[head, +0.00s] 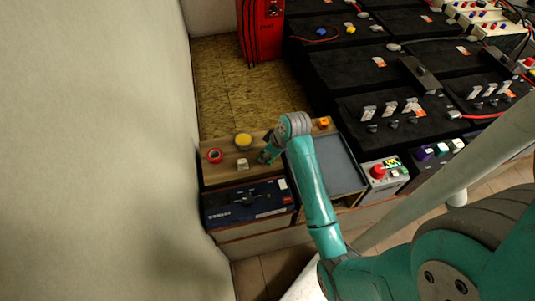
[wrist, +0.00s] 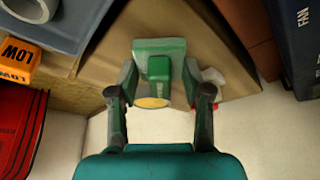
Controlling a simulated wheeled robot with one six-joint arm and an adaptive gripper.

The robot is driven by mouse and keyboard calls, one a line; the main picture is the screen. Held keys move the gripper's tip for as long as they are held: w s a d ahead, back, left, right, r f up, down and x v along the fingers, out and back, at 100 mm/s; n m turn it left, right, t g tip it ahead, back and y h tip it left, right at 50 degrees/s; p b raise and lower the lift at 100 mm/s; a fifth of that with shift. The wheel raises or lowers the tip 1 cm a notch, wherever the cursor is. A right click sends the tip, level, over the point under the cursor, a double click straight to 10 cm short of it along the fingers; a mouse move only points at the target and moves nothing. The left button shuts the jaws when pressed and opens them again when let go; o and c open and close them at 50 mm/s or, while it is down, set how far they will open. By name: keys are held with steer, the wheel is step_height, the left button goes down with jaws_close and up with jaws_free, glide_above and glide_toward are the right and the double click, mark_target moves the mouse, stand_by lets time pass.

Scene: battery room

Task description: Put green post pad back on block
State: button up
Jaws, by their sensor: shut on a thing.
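The green post pad (wrist: 158,70) is between the fingertips of my gripper (wrist: 160,82) in the wrist view. It shows as a green plate with a raised green part, and my gripper is shut on it. In the head view my gripper (head: 267,153) is above the wooden top, right of a small whitish piece (head: 242,163) and a yellow round piece (head: 243,140). The pad is barely visible there. The yellow piece also shows partly behind the pad in the wrist view (wrist: 152,102). I cannot tell which thing is the block.
A red ring (head: 214,155) lies at the left of the wooden top. A grey tray (head: 338,164) and an orange tag (head: 324,122) are to the right. The wall (head: 130,150) bounds the left side.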

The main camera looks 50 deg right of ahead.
steer(key=shift+f, duration=0.35)
steer(key=shift+f, duration=0.15)
steer(key=o, duration=1)
steer(key=v, duration=1.2)
